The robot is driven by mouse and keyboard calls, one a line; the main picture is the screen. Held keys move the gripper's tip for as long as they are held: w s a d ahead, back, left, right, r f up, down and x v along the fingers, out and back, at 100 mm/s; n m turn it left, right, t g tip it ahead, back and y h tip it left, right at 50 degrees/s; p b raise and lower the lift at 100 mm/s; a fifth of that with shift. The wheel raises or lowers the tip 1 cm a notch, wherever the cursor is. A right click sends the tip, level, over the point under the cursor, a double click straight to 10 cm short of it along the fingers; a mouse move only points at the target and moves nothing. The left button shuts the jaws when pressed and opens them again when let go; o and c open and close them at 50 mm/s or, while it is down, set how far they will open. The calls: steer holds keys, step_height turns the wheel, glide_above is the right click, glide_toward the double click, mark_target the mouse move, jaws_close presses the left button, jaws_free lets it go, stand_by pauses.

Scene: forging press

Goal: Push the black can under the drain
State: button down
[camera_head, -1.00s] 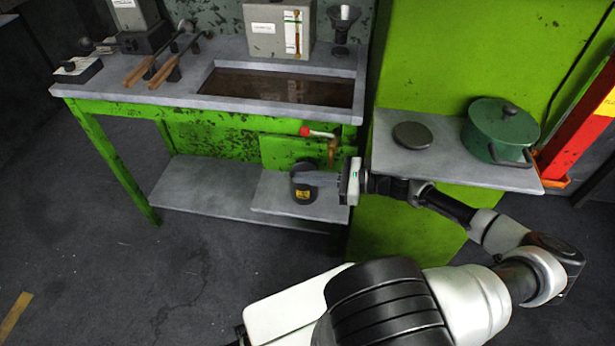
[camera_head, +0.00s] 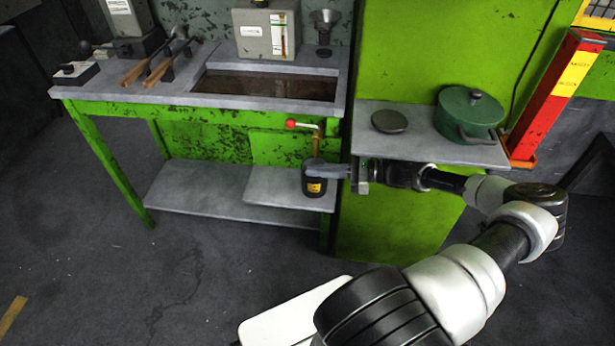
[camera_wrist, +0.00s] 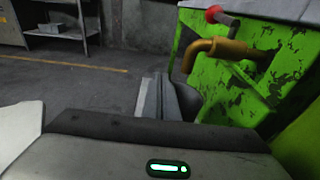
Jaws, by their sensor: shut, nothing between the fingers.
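The black can (camera_head: 315,187), with a yellow label, stands upright on the raised plate of the lower shelf. The brass drain pipe (camera_head: 316,143), with a red-knobbed valve handle (camera_head: 291,124), hangs above it. In the head view the can is nearly straight below the pipe; its exact depth is hard to judge. My gripper (camera_head: 312,167) is shut and empty, its fingers reaching in from the right across the can's upper part, seemingly against it. The wrist view shows the drain pipe (camera_wrist: 222,50) and red knob (camera_wrist: 214,14) close by; dark shapes near the fingers are hard to tell apart.
The green bench leg (camera_head: 326,229) and green cabinet (camera_head: 395,220) stand just right of the can. The grey lower shelf (camera_head: 195,188) is clear to the left. A side shelf above my arm bears a green pot (camera_head: 468,115) and a round dark disc (camera_head: 389,121).

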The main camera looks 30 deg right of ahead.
steer(key=shift+s+d+f, duration=0.15)
steer(key=shift+d+f, duration=0.3)
steer(key=shift+f, duration=0.1)
steer(key=shift+r+p, duration=0.7)
steer(key=shift+r, duration=0.1)
steer(key=shift+f, duration=0.1)
